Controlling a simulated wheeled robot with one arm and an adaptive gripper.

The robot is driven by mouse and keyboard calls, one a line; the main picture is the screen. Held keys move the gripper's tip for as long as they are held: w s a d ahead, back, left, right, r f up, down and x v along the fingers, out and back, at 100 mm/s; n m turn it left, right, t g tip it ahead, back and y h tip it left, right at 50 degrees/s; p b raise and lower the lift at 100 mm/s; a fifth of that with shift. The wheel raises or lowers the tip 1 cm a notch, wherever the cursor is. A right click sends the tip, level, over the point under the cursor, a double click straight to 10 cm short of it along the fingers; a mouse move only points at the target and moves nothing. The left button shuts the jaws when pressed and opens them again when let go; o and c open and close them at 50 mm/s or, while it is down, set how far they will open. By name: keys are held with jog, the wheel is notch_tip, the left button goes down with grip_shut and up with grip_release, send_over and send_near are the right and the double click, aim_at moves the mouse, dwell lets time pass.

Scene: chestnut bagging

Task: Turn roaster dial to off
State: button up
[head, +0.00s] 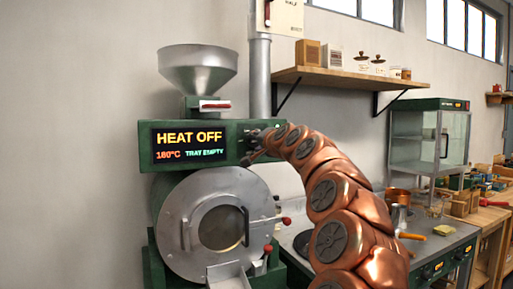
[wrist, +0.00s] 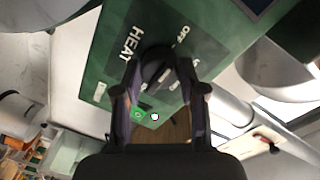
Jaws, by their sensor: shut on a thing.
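The green roaster (head: 165,210) stands at the left in the head view, with a round steel door at its front. Its display (head: 188,145) reads "HEAT OFF", "180°C" and "TRAY EMPTY". In the wrist view, the black dial (wrist: 158,68) sits on the green panel (wrist: 108,62), with "HEAT" and "OFF" lettered near it. My gripper (wrist: 160,88) is shut on the dial, one finger on each side. In the head view, my gripper (head: 250,148) is at the panel just right of the display, and the dial is hard to make out there.
A steel hopper (head: 197,68) tops the roaster. A steel pipe (head: 260,80) rises behind it. A wooden shelf (head: 345,80) with small boxes hangs on the wall. A glass cabinet (head: 425,140) and a copper pot (head: 397,196) stand at the right.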

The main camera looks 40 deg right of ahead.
dwell(0.4)
jog(key=o, duration=1.1)
jog(key=shift+o, duration=0.2)
jog(key=v, duration=1.2)
